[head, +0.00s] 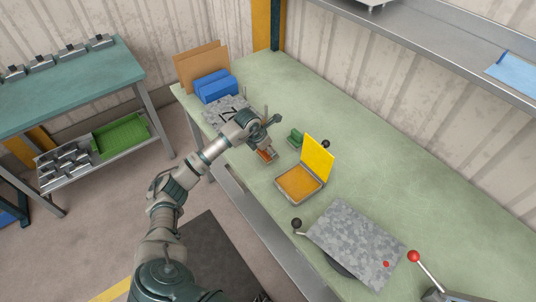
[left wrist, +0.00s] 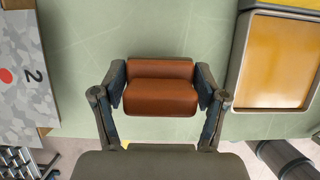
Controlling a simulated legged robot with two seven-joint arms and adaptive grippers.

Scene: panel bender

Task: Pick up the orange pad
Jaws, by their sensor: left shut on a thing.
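The orange pad (left wrist: 160,88) is a brownish-orange block with rounded edges. In the left wrist view it sits between the two fingers of my left gripper (left wrist: 160,100), which is shut on it from both sides. In the head view my left gripper (head: 267,150) is over the front edge area of the green bench (head: 400,195), and a small part of the orange pad (head: 265,156) shows below it. I cannot tell whether the pad touches the bench. My right gripper is in neither view.
An open case (head: 298,184) with an orange-yellow inside and yellow lid (head: 317,158) lies just right of the gripper. A small green block (head: 295,137) is behind it. Blue blocks (head: 215,86) and a speckled plate marked 2 (left wrist: 22,60) are left. A speckled panel (head: 355,242) lies nearer right.

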